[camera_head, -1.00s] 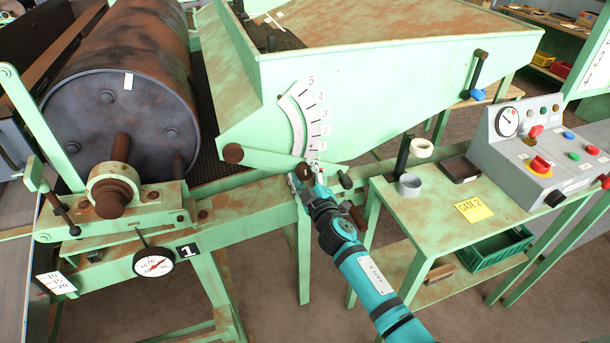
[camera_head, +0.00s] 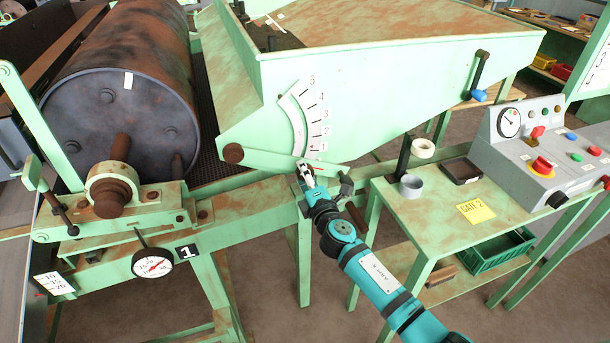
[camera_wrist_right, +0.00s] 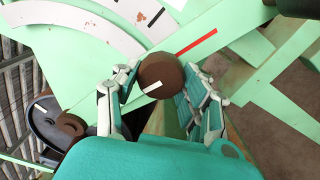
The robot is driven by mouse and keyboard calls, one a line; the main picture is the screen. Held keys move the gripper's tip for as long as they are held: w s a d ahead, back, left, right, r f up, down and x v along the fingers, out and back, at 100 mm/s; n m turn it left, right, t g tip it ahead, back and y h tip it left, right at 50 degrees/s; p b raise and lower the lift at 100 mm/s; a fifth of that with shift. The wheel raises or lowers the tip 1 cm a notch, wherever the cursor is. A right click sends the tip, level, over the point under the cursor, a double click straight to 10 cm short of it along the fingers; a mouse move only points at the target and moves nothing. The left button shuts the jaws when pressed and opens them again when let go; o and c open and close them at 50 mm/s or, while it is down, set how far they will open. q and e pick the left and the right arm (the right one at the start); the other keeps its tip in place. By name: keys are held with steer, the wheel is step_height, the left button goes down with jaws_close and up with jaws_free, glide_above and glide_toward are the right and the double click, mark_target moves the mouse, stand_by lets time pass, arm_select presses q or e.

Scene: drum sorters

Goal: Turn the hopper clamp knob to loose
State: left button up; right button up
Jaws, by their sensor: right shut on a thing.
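The hopper clamp knob (camera_wrist_right: 160,76) is a round brown knob with a short white line, seen in the right wrist view on a pale green lever (camera_wrist_right: 225,28). A red line is marked on the lever, up and right of the knob. The knob's white line lies at its lower left, roughly in line with the red one. My right gripper (camera_wrist_right: 159,88) is shut on the knob, one finger on each side. In the head view my right gripper (camera_head: 306,172) covers most of the knob at the lever's right end. My left gripper is out of view.
The hopper (camera_head: 380,90) with its numbered scale (camera_head: 303,120) stands just above my gripper. A rusty drum (camera_head: 120,90) is at left. A green side table (camera_head: 430,207) with a grey ring and dark tray is close right of my arm, beside a control console (camera_head: 535,150).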

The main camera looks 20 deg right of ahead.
steer(key=n, duration=0.3)
steer(key=shift+n, duration=0.3)
steer(key=shift+f+n+p, duration=0.15)
steer(key=shift+n+p, duration=0.25)
steer(key=shift+n, duration=1.4)
steer(key=o, duration=0.9)
steer(key=s, duration=1.2)
steer(key=shift+d, duration=0.25)
